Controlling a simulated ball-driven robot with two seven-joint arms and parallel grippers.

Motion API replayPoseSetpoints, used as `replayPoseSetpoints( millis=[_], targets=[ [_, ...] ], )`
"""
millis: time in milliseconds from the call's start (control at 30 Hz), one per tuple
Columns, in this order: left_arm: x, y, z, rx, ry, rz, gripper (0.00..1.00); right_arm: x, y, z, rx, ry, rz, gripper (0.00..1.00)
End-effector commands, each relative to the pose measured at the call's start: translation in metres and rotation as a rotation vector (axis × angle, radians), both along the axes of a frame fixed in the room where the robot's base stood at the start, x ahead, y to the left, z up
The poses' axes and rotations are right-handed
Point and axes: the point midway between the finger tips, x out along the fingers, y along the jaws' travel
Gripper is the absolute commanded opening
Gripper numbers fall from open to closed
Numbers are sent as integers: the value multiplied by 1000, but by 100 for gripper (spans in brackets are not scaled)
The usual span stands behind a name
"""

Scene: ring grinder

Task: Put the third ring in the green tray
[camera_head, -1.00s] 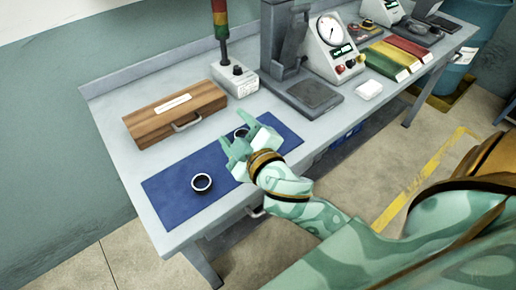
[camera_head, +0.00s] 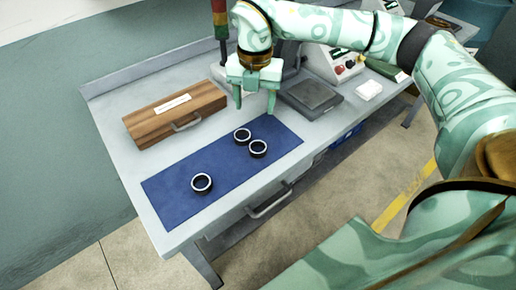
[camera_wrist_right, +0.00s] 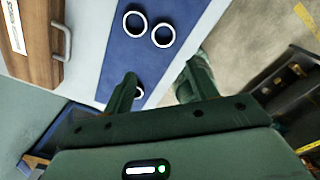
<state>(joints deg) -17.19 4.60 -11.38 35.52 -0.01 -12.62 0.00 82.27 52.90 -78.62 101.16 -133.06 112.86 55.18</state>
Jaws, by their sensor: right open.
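Three dark rings with pale rims lie on the blue mat (camera_head: 222,172) in the head view. One ring (camera_head: 202,184) is alone at the left. Another ring (camera_head: 242,135) and a third ring (camera_head: 258,148) lie close together near the mat's far right part. My right gripper (camera_head: 254,109) is open and empty, fingers pointing down, above and beyond the pair. The right wrist view shows two rings plainly (camera_wrist_right: 135,24) (camera_wrist_right: 163,35) and one partly hidden behind a finger. Of the green tray (camera_head: 385,68), only a part shows past my arm. My left gripper is out of view.
A wooden case (camera_head: 175,112) with a metal handle stands behind the mat on the bench. A grey stand base (camera_head: 311,96) and a small white block (camera_head: 369,90) are to the right. My right arm covers much of the bench's far right.

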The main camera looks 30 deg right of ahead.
Motion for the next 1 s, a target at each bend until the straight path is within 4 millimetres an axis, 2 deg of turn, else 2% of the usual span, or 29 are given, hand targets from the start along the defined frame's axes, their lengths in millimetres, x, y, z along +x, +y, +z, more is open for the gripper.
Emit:
replayPoseSetpoints(
  millis=[67,400,500,733,1000],
  targets=[
    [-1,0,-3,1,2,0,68,0,-6,-9,-20,8,-27,58],
    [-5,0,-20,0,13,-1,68,-1,-6,-89,-20,10,-25,58],
    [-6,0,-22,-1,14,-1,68,-1,-6,-102,-19,8,-25,58],
    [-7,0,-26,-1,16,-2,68,-1,-7,-116,-18,6,-23,58],
    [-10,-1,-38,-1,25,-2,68,-2,-9,-158,-18,9,-23,58]
  ],
)
